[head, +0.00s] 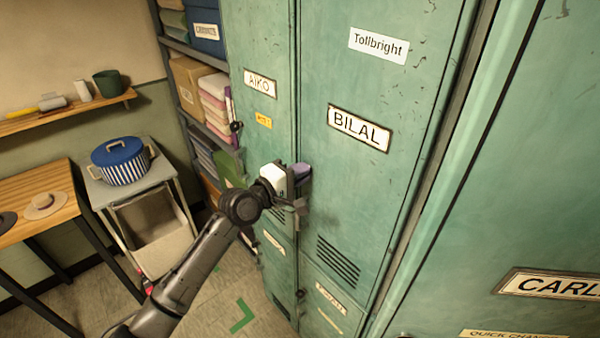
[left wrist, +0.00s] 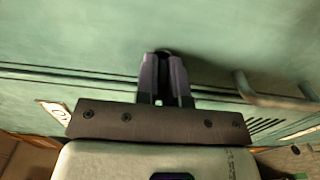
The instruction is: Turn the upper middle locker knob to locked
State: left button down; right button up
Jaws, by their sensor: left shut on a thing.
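The upper middle locker door (head: 385,75) is green, bears the nameplate BILAL (head: 359,128) and looks shut. My left gripper (head: 302,172) is at the left edge of this door, below the nameplate, and hides the knob in the head view. In the left wrist view the two fingers (left wrist: 164,70) point at the green door and are shut on the knob (left wrist: 163,51), of which only a dark bit shows between the fingertips. Which way the knob is turned cannot be told. My right gripper is not in view.
A bar handle (left wrist: 275,98) stands out from the door beside the fingers in the left wrist view. The AIKO locker (head: 262,45) is to the left and the CARL locker (head: 520,190) to the right. A trolley with a blue striped pot (head: 122,163) stands at left.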

pick_arm(q)
jog(key=shift+f+m+b, duration=0.15)
jog(key=shift+m+b, duration=0.15)
jog(key=shift+b, duration=0.1)
jog(key=shift+f+m+b, duration=0.1)
jog(key=shift+m+b, duration=1)
jog(key=shift+b, duration=0.05)
jog(key=m+b, duration=0.4)
jog(key=m, duration=0.1)
jog(key=m+b, duration=0.2)
jog(key=m, duration=0.2)
jog(key=m+b, duration=0.1)
jog(key=m, duration=0.1)
jog(key=shift+m+b, duration=0.3)
jog(key=shift+b, duration=0.05)
jog(key=m+b, duration=0.1)
jog(key=m, duration=0.2)
jog(key=shift+r, duration=0.2)
jog(key=shift+m, duration=0.4)
